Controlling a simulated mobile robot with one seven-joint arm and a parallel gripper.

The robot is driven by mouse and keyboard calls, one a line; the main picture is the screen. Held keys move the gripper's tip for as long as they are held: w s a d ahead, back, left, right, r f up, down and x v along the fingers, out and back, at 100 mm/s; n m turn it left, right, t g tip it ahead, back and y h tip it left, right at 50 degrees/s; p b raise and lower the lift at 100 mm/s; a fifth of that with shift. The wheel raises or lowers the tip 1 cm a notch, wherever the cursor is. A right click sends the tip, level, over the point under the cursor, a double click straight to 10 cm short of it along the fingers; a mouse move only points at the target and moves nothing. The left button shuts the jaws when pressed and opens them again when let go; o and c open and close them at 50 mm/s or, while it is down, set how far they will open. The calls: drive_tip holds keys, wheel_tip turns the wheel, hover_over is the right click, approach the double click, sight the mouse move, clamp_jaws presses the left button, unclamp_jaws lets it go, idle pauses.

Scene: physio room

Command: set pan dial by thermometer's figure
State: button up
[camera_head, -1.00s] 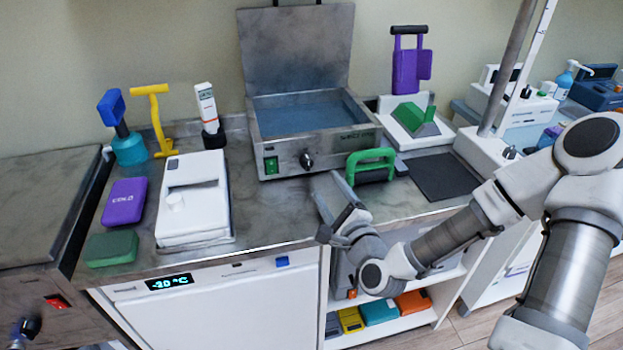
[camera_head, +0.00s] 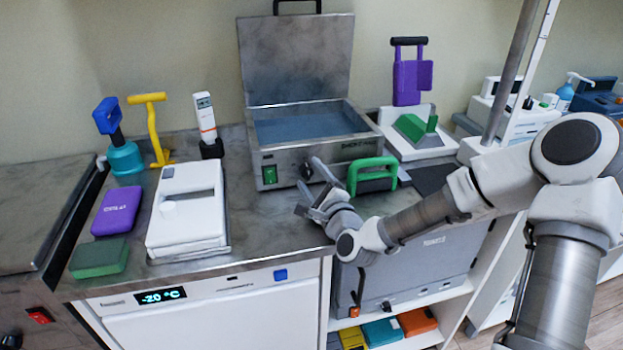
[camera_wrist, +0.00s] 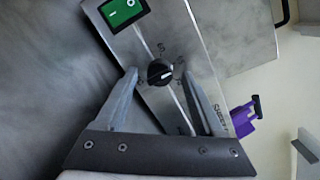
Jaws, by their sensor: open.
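The pan (camera_head: 318,119) is a steel box of bluish liquid with its lid raised, standing at the back of the counter. Its black dial (camera_wrist: 159,72) sits on the front panel, with small marks around it that are too small to read surely. The dial also shows in the head view (camera_head: 306,171). My gripper (camera_wrist: 158,82) is open, its two fingers on either side of the dial; I cannot tell whether they touch it. The thermometer (camera_head: 205,118) is a white and orange stick upright in a black holder. Its small screen is unreadable here.
A green switch (camera_head: 269,174) is left of the dial. A green handle (camera_head: 372,175) stands close right of my gripper. A white device (camera_head: 187,208), purple pack (camera_head: 117,211) and green block (camera_head: 99,258) lie left. A fridge display (camera_head: 160,296) reads -20 °C.

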clamp_jaws()
idle(0.3)
drive_tip(key=shift+n, duration=0.3)
drive_tip(key=n, duration=0.5)
drive_tip(key=shift+r+b, duration=0.1)
drive_tip(key=shift+b, duration=0.2)
drive_tip(key=n+b, duration=0.1)
drive_tip(key=n, duration=0.1)
drive_tip(key=n+h+b, duration=0.1)
drive_tip(key=n, duration=0.2)
drive_tip(key=shift+a+r+n+g+h+b, duration=0.1)
drive_tip(key=shift+n+g+h+b, duration=0.2)
drive_tip(key=shift+g+b, duration=0.1)
unclamp_jaws()
